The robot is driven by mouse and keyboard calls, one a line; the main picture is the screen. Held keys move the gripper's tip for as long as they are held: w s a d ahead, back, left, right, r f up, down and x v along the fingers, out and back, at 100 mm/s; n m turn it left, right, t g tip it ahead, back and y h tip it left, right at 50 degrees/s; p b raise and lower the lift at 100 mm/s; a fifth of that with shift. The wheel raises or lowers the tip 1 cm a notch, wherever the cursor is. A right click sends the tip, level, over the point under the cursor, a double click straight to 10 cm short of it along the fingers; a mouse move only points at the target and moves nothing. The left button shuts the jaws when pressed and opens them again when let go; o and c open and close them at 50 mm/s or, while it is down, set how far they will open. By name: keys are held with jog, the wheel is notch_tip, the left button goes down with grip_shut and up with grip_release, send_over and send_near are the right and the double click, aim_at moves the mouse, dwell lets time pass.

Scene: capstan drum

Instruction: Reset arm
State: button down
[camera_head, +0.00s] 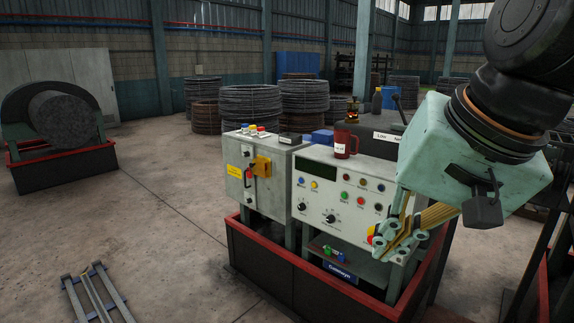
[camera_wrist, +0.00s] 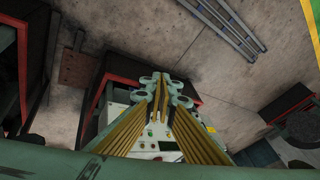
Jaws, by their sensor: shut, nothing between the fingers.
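My gripper (camera_head: 384,246) hangs at the right in the head view, in front of the lower right part of the white control panel (camera_head: 318,207). Its fingers point down and to the left. In the wrist view, my gripper (camera_wrist: 164,78) has its yellow-lined fingers meeting at the tips, shut with nothing between them. The control panel (camera_wrist: 140,142) shows behind and below the fingers there. I cannot tell whether the fingertips touch the panel. The fingers hide part of the panel's right edge.
A grey switch box (camera_head: 262,178) with a yellow handle stands left of the panel. A red-edged base (camera_head: 262,262) surrounds the machine. Wire coils (camera_head: 250,105) stand behind. A metal rack (camera_head: 97,295) lies on open floor.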

jog(key=s+d+f+n+h, duration=0.1)
jog(key=s+d+f+n, duration=0.1)
jog(key=s, duration=0.5)
jog(key=s+d+f+n+g, duration=0.1)
jog(key=s+d+f, duration=0.1)
jog(key=s, duration=0.5)
jog(key=shift+s+d+f+n+h, duration=0.15)
jog(key=shift+s+d+n+h, duration=0.2)
jog(key=shift+d, duration=0.5)
jog(key=c, duration=3.4)
grip_release()
jog(key=shift+w, duration=0.15)
